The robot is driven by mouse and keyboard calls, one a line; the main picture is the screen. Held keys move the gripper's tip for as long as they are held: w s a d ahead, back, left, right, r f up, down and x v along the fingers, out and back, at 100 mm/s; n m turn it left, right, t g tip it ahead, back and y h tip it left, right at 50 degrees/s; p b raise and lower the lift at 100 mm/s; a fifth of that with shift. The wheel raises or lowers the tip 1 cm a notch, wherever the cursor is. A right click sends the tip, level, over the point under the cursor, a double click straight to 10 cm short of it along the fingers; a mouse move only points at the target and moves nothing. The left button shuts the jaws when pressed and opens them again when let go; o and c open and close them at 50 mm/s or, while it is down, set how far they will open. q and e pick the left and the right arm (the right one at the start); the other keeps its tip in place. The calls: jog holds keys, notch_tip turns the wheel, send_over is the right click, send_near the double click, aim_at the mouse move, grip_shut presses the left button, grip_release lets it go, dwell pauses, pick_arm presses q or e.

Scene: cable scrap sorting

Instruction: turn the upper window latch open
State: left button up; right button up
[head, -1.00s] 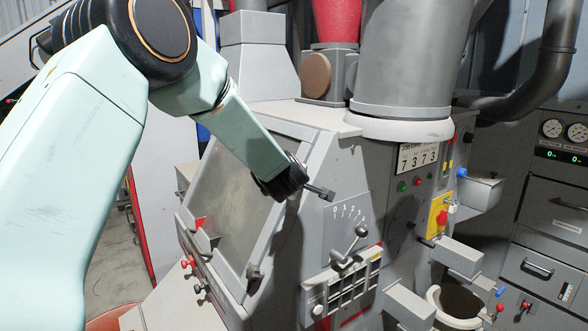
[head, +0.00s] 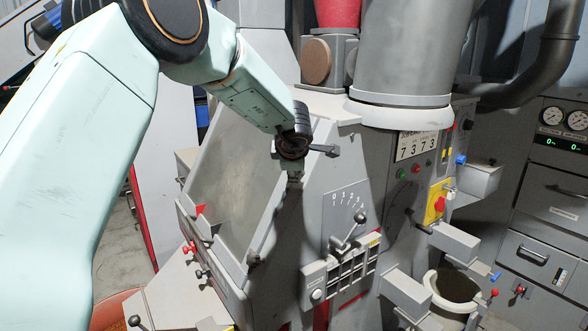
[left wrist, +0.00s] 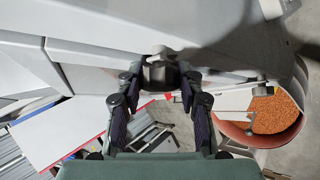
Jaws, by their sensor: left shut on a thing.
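The slanted window (head: 237,165) is on the grey machine's left face in the head view. My left gripper (head: 294,155) is at its upper right edge, at the upper latch (head: 294,177), and hides most of it. In the left wrist view the grey latch (left wrist: 158,72) sits between the two fingers of my left gripper (left wrist: 160,80), which is shut on it. Its exact turn angle is hard to tell. The lower latch (head: 253,258) is at the window's lower right edge, apart from the gripper. My right gripper is not in view.
A lever (head: 347,232) with a numbered scale and a switch block (head: 345,272) stand out right of the window. Small red and black knobs (head: 190,248) line the ledge below. A reddish bin (left wrist: 268,115) of orange granules stands on the floor.

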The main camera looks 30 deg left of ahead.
pick_arm(q)
jog(key=shift+n+g, duration=0.4)
jog(key=shift+n, duration=0.1)
dwell(0.3)
jog(key=o, duration=1.2)
jog(key=shift+a, duration=0.2)
jog(key=shift+d, duration=0.1)
jog(key=shift+s+d+r, duration=0.2)
jog(key=shift+d+r, duration=0.05)
jog(key=shift+r, duration=0.15)
jog(key=v, duration=1.1)
jog(key=shift+a, duration=0.25)
jog(key=shift+s+a, duration=0.1)
